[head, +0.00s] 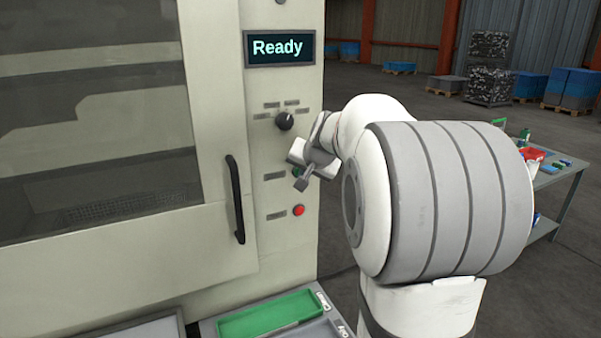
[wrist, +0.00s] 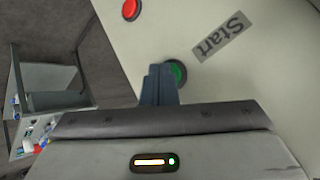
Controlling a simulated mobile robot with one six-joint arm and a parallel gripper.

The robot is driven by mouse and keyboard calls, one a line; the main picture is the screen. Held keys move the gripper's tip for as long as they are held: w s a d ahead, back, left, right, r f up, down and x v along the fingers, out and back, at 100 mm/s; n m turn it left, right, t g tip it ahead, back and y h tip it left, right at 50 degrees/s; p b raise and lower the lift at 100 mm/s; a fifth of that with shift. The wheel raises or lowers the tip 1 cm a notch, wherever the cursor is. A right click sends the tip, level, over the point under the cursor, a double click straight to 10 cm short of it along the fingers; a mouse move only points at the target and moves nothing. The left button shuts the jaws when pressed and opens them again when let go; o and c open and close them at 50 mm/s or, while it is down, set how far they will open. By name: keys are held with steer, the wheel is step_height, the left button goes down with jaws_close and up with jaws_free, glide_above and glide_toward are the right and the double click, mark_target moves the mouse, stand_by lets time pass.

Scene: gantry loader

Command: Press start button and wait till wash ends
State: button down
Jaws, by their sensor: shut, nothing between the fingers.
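The washing machine (head: 270,165) stands at the left with its windowed door closed. Its display (head: 279,48) reads "Ready". The green start button (wrist: 178,74) is beside the "Start" label (wrist: 222,36) in the wrist view. In the head view my gripper mostly hides that button. My gripper (head: 301,180) is in front of the panel at the button's height. In the wrist view its shut fingertips (wrist: 160,82) overlap the left part of the green button, with nothing held. I cannot tell whether they touch it.
A red button (head: 299,211) sits below, and a rotary knob (head: 284,121) above. The door handle (head: 236,199) is left of the panel. A green tray (head: 270,316) lies below the panel. A cart (head: 560,185) with bottles stands at the right.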

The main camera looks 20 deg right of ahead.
stand_by(0.6)
steer(key=shift+s+b, duration=0.5)
steer(key=shift+s, duration=0.15)
steer(key=s+b, duration=0.2)
steer(key=s, duration=0.3)
steer(key=shift+d+b, duration=0.1)
steer(key=shift+b, duration=0.25)
stand_by(0.5)
